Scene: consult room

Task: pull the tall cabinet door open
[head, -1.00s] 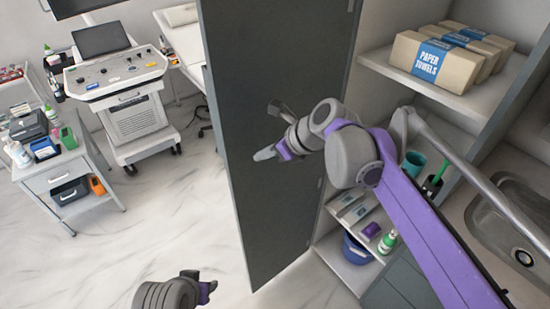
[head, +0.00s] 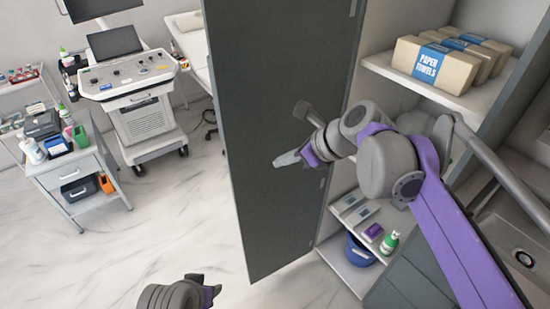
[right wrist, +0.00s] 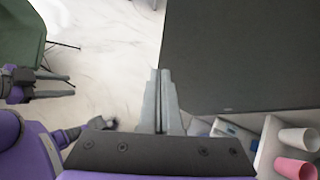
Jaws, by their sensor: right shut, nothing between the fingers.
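The tall cabinet door (head: 265,70) is a dark grey panel. It stands swung out from the cabinet, with its hinge side at the right, by the shelves. My right gripper (head: 278,160) is shut and empty, in front of the door's shelf-facing side. In the right wrist view its fingers (right wrist: 162,75) lie together, and the door (right wrist: 240,55) fills the upper right. Whether the fingers touch the door I cannot tell. My left gripper (head: 212,290) shows at the bottom of the head view, away from the door; its jaws are unclear.
The cabinet shelf (head: 440,95) holds paper towel packs (head: 450,62). Lower down are a green-capped bottle (head: 389,243) and a blue bin (head: 358,252). A sink (head: 520,235) is at right. A cart (head: 80,180) and a console (head: 135,100) stand left. The floor (head: 170,240) left of the door is clear.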

